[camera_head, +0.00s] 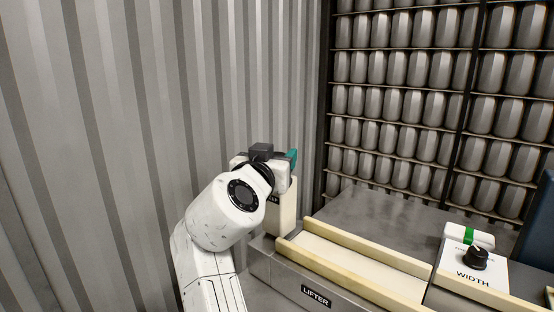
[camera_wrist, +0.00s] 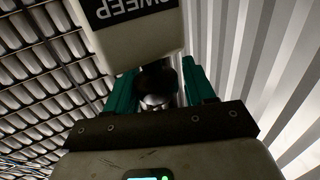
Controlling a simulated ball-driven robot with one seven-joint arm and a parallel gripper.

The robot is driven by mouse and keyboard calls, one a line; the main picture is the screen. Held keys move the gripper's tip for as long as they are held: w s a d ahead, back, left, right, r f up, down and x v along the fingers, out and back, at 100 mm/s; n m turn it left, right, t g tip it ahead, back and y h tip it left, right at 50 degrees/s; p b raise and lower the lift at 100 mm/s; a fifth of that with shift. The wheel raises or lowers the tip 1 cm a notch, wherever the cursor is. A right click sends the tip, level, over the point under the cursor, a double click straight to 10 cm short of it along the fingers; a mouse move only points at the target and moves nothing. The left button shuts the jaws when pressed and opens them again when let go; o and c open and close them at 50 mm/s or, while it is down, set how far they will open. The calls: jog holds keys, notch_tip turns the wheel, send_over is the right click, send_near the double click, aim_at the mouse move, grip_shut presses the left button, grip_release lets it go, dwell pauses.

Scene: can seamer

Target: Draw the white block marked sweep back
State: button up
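The off-white block marked SWEEP (camera_wrist: 135,35) fills the top of the wrist view, its black label upside down. In the head view the block (camera_head: 285,214) stands upright at the left end of the lifter, partly hidden by my arm. My gripper (camera_wrist: 158,88) is at the block, with its teal fingers on either side of a dark round knob. The fingers are apart and the knob nearly fills the gap; I cannot tell whether they press on it. In the head view one teal fingertip (camera_head: 292,157) shows above the block.
The lifter (camera_head: 316,296) has cream rails and a channel running to the right. A WIDTH panel (camera_head: 476,278) with a black knob and a white-and-green piece (camera_head: 468,236) stand at right. A can rack (camera_head: 400,90) is behind; a corrugated wall (camera_head: 150,100) rises at left.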

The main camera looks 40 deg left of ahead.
jog(key=shift+o, duration=1.2)
jog(key=shift+s+a+r, duration=0.1)
jog(key=shift+r, duration=0.15)
jog(key=shift+f, duration=0.1)
jog(key=v, duration=1)
jog(key=shift+s, duration=0.4)
